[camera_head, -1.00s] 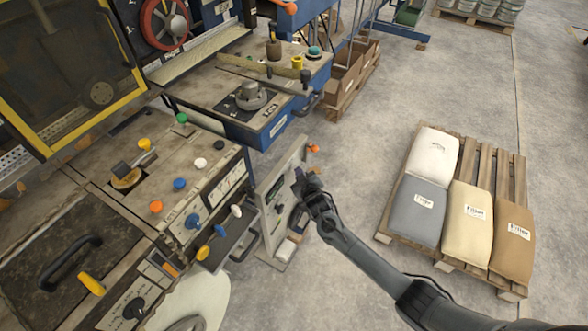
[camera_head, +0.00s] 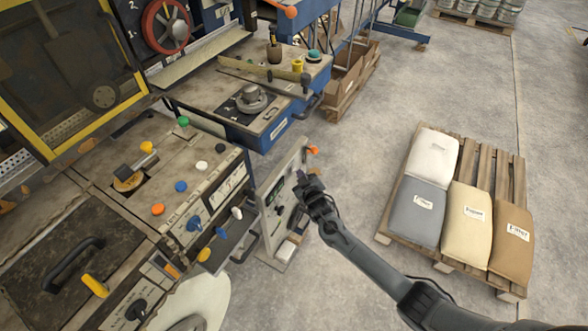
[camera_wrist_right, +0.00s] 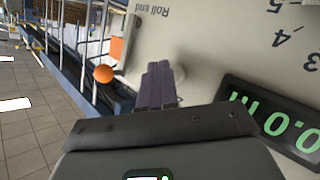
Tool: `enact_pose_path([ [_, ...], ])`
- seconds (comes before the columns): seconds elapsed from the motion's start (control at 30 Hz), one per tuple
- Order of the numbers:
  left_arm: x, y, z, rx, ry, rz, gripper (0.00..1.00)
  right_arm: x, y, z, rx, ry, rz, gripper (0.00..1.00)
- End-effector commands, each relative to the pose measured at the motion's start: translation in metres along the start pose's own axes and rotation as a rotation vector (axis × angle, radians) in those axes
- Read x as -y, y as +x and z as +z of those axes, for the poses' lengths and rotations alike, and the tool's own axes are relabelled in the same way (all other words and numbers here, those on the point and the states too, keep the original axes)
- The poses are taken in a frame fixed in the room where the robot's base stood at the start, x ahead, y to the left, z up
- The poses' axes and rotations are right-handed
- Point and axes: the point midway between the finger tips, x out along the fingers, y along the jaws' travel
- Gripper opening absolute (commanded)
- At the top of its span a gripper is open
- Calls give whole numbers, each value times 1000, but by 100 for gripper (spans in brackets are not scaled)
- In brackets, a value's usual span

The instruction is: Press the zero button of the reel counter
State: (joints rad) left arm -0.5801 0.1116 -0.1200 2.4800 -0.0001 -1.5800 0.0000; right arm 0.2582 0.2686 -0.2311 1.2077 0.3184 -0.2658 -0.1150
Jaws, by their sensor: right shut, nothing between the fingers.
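The reel counter is on a pale upright panel (camera_head: 270,226) at the machine's side. Its dark display with green digits (camera_wrist_right: 275,122) shows at the right of the wrist view, turned upside down and partly cut off. My right gripper (camera_head: 303,178) is in front of the panel's upper part in the head view. Its fingers (camera_wrist_right: 158,84) are shut and empty, pointing at the panel face beside the display. I cannot tell whether they touch it. The zero button cannot be made out; the gripper may cover it. My left gripper is out of view.
An orange knob (camera_head: 313,150) sticks out at the panel's top edge. The worn machine console (camera_head: 130,215) with coloured knobs stands at the left. A pallet with several sacks (camera_head: 465,212) lies at the right.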

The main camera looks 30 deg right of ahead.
Motion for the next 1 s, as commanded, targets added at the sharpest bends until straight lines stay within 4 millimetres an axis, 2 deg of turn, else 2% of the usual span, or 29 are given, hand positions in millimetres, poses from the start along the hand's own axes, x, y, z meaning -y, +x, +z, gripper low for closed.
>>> enact_pose_path([
  [0.1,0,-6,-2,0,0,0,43,-4,-4,2,2,-1,0,0],
  [0.57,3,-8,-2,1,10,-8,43,-6,-7,4,2,-1,1,0],
  [1.0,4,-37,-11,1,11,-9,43,-25,-34,23,4,0,1,0],
])
